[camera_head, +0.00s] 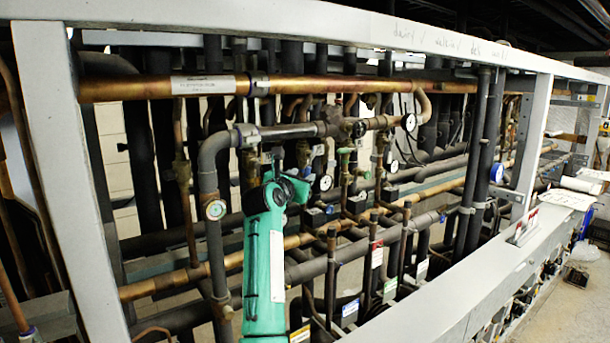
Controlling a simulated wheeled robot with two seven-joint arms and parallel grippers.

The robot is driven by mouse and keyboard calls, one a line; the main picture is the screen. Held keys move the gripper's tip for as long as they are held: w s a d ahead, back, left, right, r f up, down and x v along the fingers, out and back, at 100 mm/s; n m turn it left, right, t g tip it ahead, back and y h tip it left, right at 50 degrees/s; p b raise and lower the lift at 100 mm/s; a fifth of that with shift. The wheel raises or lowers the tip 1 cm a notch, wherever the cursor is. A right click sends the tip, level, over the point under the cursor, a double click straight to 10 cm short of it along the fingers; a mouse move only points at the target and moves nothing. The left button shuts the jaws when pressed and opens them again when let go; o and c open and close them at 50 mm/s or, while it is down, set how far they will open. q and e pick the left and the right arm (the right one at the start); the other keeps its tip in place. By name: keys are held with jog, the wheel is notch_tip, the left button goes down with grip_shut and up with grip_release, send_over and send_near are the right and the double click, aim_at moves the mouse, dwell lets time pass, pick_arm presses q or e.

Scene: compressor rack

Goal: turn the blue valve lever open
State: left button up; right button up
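My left arm, green with a dark joint, rises from the bottom centre in front of the pipes. My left gripper (268,166) is at its upper end, just below the dark horizontal pipe and its valve fittings (358,129). It is small and dark against the pipes, so I cannot tell whether its fingers are open or shut, or whether they touch anything. I cannot clearly make out a blue valve lever. A small blue part (443,218) shows on a lower pipe to the right, but I cannot tell what it is. My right gripper is not in view.
A grey frame with a top beam (330,22) and a left post (70,180) surrounds the rack. A copper pipe (150,88) runs across the top. Floor shows at far right.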

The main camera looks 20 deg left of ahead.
aim_at(306, 173)
pick_arm(q)
jog(key=shift+w+d, duration=0.15)
jog(key=shift+w, duration=1.4)
jog(key=shift+s, duration=0.1)
grip_shut()
